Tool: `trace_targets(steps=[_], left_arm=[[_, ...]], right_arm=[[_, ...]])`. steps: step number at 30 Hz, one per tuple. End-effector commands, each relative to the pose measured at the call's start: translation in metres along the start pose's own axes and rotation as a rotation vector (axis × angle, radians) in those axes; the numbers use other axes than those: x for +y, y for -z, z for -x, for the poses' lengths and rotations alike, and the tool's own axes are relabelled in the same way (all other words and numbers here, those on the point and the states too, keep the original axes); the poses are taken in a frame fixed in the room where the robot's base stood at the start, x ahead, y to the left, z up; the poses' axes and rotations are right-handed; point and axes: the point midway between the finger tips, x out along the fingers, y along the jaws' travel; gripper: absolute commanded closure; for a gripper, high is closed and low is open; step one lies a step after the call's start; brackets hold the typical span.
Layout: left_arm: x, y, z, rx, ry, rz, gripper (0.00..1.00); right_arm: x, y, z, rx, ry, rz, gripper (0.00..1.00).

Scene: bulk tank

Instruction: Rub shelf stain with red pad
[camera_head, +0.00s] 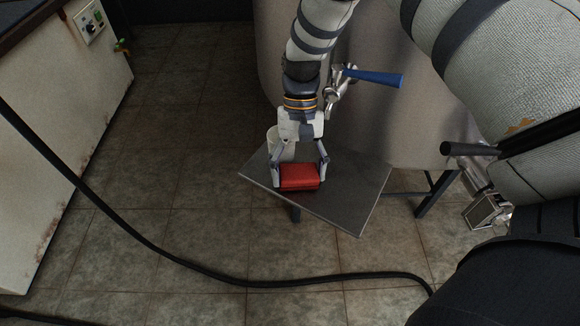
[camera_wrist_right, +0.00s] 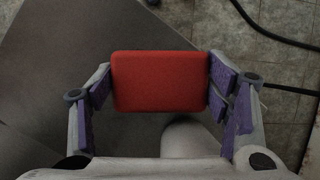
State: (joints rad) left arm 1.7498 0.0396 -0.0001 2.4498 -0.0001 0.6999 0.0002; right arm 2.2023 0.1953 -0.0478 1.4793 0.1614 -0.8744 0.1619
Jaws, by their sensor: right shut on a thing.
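My right gripper (camera_head: 300,172) is shut on the red pad (camera_head: 299,178), with a finger on each side of it. In the right wrist view the red pad (camera_wrist_right: 160,81) sits squarely between the purple-lined fingers. The pad is over the grey shelf (camera_head: 352,205), near its front left edge. I cannot tell whether the pad touches the surface. The shelf (camera_wrist_right: 75,50) shows darker and lighter grey areas in the wrist view. I cannot make out a clear stain, and the pad and gripper hide part of the surface.
A pale round container (camera_head: 273,141) stands behind the gripper at the shelf's back left. The steel tank (camera_head: 385,125) rises behind, with a blue-handled valve (camera_head: 375,77). A black hose (camera_head: 215,275) crosses the tiled floor. A rusty white cabinet (camera_head: 60,130) stands left.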

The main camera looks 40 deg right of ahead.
Motion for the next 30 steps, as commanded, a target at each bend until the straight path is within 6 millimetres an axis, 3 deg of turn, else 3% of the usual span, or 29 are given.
trace_targets(steps=[1, 8, 15, 23, 30], left_arm=[[0.0, 0.001, 0.001, 0.004, 0.0, 0.0, 0.35], [0.0, 0.0, 0.0, -0.001, 0.0, 0.0, 0.35], [0.0, -0.005, -0.008, -0.024, 0.001, 0.0, 0.35], [0.0, -0.006, -0.009, -0.027, 0.001, 0.0, 0.35], [0.0, 0.002, 0.004, 0.012, 0.0, 0.0, 0.35]], right_arm=[[0.025, 0.003, 0.008, 0.005, -0.039, -0.036, 0.49], [0.011, 0.004, 0.012, 0.011, -0.036, -0.034, 0.49], [-0.015, 0.007, 0.011, 0.012, -0.037, -0.034, 0.49], [-0.02, 0.007, 0.01, 0.011, -0.034, -0.033, 0.49], [-0.023, -0.004, 0.037, 0.019, -0.03, -0.031, 0.49]])
